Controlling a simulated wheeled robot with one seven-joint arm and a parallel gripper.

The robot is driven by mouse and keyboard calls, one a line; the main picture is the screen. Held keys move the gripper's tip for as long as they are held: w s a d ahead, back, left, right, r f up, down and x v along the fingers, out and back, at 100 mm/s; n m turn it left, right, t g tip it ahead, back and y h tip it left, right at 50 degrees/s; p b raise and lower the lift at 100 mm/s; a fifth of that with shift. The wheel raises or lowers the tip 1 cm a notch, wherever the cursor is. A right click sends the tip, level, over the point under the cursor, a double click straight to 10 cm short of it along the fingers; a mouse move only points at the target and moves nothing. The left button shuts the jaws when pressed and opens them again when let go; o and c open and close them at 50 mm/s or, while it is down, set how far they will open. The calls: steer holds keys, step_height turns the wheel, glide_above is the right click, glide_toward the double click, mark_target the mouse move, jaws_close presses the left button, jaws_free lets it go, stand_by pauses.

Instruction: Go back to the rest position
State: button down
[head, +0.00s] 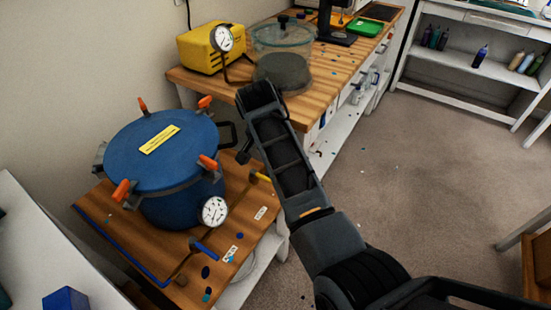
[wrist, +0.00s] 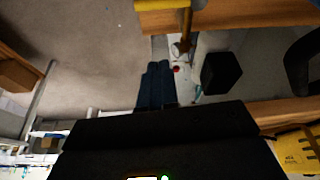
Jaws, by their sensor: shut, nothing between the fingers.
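My gripper (wrist: 158,68) shows in the wrist view with its two dark fingers together and nothing between them. They point over the grey floor, beside a wooden table edge. In the head view my arm reaches up from the lower right, and its bent end is beside the blue pressure pot (head: 155,178), to its right. The gripper itself is mostly hidden behind the arm there. The pot's lid is on, with orange-handled clamps around it and a yellow label on top.
The pot stands on a low wooden table (head: 92,208) with a blue-handled valve (head: 204,249) and a yellow-handled valve (head: 260,177). Behind is a bench (head: 196,78) with a yellow pump (head: 203,52) and a clear chamber (head: 281,38). Shelves (head: 486,45) stand right. The floor (head: 400,165) is mostly clear.

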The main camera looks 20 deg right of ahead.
steer(key=s+d+f+n+t, duration=0.2)
steer(key=s+d+f, duration=0.15)
steer(key=s, duration=0.55)
steer(key=s+d+f+n+t+y, duration=0.15)
steer(key=s+f, duration=0.25)
steer(key=s, duration=0.4)
steer(key=s+d+f+n+t+h, duration=0.1)
steer(key=s+d+f+n+t, duration=0.25)
steer(key=s, duration=0.55)
steer(key=s+a+r+n+t+y, duration=0.1)
steer(key=s+r, duration=0.3)
steer(key=s, duration=0.4)
steer(key=s+a+r+t+y, duration=0.1)
steer(key=s+r, duration=0.3)
steer(key=s, duration=0.5)
steer(key=s+a+r+t, duration=0.1)
steer(key=s+r, duration=0.3)
steer(key=r, duration=0.3)
steer(key=s+r+t, duration=0.2)
steer(key=s+r, duration=0.3)
steer(key=r, duration=0.3)
steer(key=shift+a+n, duration=0.4)
